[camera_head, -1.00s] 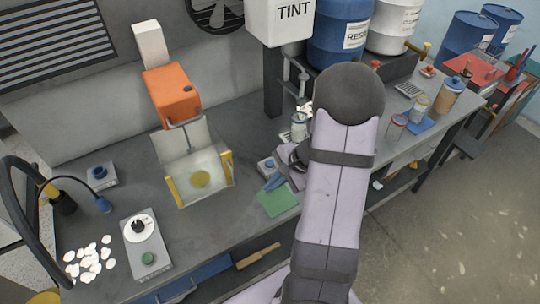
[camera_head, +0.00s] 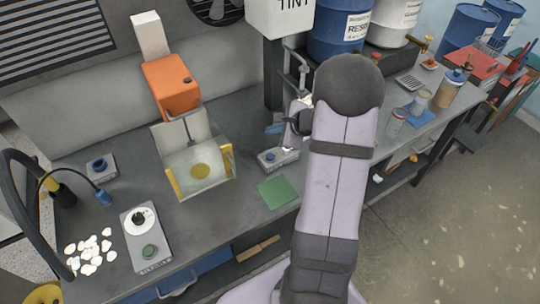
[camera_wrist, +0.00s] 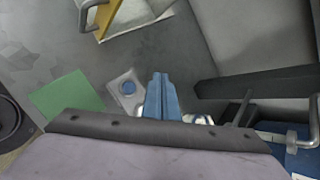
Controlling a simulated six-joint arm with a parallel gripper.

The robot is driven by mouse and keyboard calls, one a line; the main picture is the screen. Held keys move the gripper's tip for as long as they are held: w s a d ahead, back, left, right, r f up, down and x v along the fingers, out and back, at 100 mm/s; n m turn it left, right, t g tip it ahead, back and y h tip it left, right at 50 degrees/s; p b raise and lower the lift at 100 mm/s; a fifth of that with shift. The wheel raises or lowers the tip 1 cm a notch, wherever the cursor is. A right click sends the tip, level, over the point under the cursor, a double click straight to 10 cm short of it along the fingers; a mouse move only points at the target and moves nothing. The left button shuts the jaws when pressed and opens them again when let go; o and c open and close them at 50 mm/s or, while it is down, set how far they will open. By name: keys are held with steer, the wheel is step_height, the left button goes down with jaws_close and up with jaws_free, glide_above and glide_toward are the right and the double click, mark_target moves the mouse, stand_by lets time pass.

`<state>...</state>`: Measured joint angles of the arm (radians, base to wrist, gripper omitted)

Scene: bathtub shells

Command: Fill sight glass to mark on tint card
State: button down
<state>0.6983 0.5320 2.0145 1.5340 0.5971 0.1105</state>
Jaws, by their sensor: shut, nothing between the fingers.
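The white tank marked TINT (camera_head: 280,22) is at the top centre, with a grey pipe and handle (camera_head: 302,62) below it. A metal handle (camera_wrist: 292,140) shows at the right of the wrist view. I cannot clearly make out a sight glass; my arm hides part of that area. A plain green card (camera_head: 277,192) lies flat on the bench, also in the wrist view (camera_wrist: 68,96); I see no mark on it. My gripper (camera_head: 274,128) is shut and empty, its blue fingers (camera_wrist: 159,92) above the bench beside the blue-button box (camera_wrist: 126,88).
An orange-headed machine (camera_head: 172,82) with a clear, yellow-edged guard (camera_head: 200,172) stands left. Jars (camera_head: 420,100) stand at right.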

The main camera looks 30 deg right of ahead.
steer(key=shift+f, duration=0.1)
steer(key=b, duration=0.6)
glide_above(273, 158)
step_height(273, 158, down, 7)
steer(key=shift+w+f, duration=0.1)
steer(key=shift+f, duration=0.05)
steer(key=shift+f+b, duration=0.55)
steer(key=shift+f, duration=0.15)
steer(key=shift+f, duration=0.15)
stand_by(1.3)
steer(key=shift+f+b, duration=0.25)
steer(key=shift+b, duration=0.4)
steer(key=shift+f+b, duration=0.45)
steer(key=shift+b, duration=0.1)
stand_by(3.4)
